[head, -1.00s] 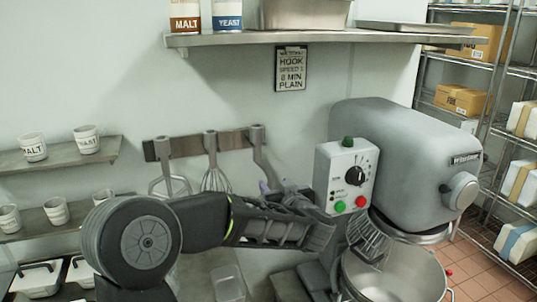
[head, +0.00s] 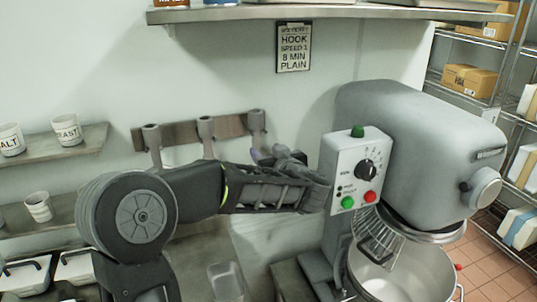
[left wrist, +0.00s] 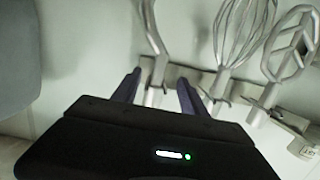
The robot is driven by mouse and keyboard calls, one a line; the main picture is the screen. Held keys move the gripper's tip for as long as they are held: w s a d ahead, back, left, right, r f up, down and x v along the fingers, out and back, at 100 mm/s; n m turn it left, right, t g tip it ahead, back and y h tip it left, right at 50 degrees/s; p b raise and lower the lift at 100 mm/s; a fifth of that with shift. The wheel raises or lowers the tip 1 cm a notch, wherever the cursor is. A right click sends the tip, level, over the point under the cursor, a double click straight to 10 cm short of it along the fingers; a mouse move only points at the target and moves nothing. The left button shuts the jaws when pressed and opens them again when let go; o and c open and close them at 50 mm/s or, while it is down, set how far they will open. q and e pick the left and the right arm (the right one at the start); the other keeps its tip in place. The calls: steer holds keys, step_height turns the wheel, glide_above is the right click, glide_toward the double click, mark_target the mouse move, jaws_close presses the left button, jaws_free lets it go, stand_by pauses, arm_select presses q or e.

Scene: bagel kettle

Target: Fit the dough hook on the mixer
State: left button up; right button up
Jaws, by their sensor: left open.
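The grey dough hook (head: 257,121) hangs at the right end of the wall rack; my arm and gripper hide its lower part in the head view. In the left wrist view the hook (left wrist: 156,42) has its shank between my two dark fingers. My left gripper (left wrist: 158,90) is open around it; contact cannot be told. In the head view the left gripper (head: 277,155) is at the rack, partly hidden by its own wrist. The grey mixer (head: 415,140) stands to the right, above its steel bowl (head: 395,282). A wire piece (head: 378,236) shows under its head. My right gripper is out of view.
A whisk (left wrist: 240,35) and a flat paddle (left wrist: 290,45) hang on the rack (head: 180,134) beside the hook. The mixer's control box (head: 355,170) is close to my left forearm. A sign (head: 293,47) reading HOOK, SPEED 1, 8 MIN, PLAIN hangs above. A shelf (head: 330,12) runs overhead.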

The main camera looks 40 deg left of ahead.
mark_target(257, 144)
arm_select(q)
steer(key=shift+x, duration=4.75)
steer(key=shift+f, duration=0.1)
steer(key=shift+c, duration=0.3)
jaws_close()
steer(key=c, duration=0.6)
jaws_free()
jaws_close()
